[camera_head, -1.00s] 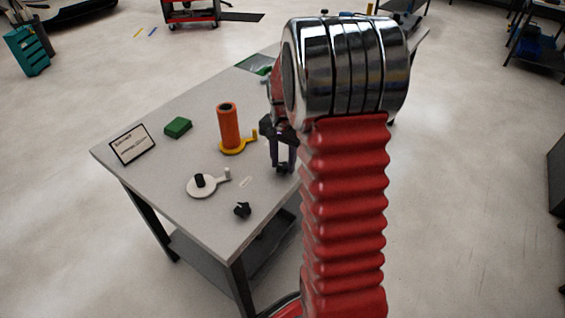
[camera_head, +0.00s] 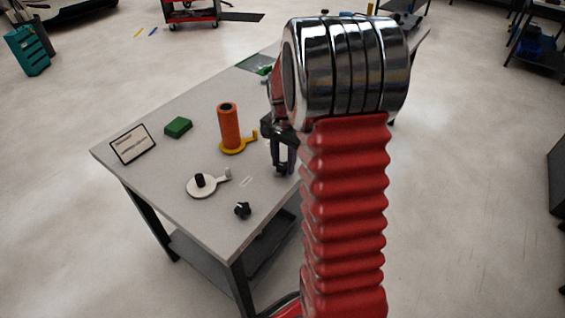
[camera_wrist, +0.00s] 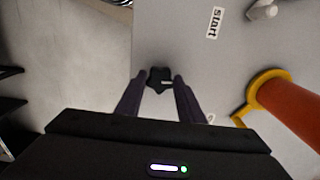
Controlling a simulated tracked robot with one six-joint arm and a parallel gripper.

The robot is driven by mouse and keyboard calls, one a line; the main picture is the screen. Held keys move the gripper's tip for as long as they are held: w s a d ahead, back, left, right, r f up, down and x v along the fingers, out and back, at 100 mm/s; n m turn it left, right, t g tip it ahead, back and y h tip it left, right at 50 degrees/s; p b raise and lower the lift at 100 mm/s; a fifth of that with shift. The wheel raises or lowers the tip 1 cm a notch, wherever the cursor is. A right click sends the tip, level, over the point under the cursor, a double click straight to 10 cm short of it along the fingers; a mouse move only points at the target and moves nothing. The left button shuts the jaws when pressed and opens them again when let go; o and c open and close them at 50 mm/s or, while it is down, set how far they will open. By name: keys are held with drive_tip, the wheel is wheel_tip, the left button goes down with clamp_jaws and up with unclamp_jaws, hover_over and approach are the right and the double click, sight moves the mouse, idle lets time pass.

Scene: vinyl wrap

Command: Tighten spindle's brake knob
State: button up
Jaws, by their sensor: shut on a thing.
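My gripper (camera_head: 284,172) is above the grey table, its fingers partly hidden by my arm in the head view. In the wrist view my gripper (camera_wrist: 159,84) is shut on a dark, lobed knob (camera_wrist: 160,77) at its fingertips. A white round spindle base (camera_head: 197,192) with a short black post and a raised side arm stands on the table, left of my gripper. An orange roll (camera_head: 229,127) stands upright on a yellow base with a side arm (camera_head: 238,149); it also shows in the wrist view (camera_wrist: 295,108). Another black knob (camera_head: 242,210) lies near the table's front edge.
A small "Start" label (camera_head: 245,182) lies between the white base and my gripper. A green block (camera_head: 178,127) and a framed sign (camera_head: 132,144) are at the left of the table (camera_head: 170,160). The table's edge shows left of the held knob in the wrist view.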

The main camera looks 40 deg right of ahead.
sight(284, 166)
drive_tip(key=shift+s+d+f, duration=0.1)
drive_tip(key=shift+s+f, duration=0.05)
idle(0.5)
drive_tip(key=o, duration=1.1)
drive_tip(key=shift+c, duration=0.2)
drive_tip(key=shift+r, duration=0.25)
drive_tip(key=shift+w+r, duration=0.2)
drive_tip(key=shift+r, duration=0.4)
wheel_tip(284, 166, up, 12)
drive_tip(key=shift+s+r, duration=0.1)
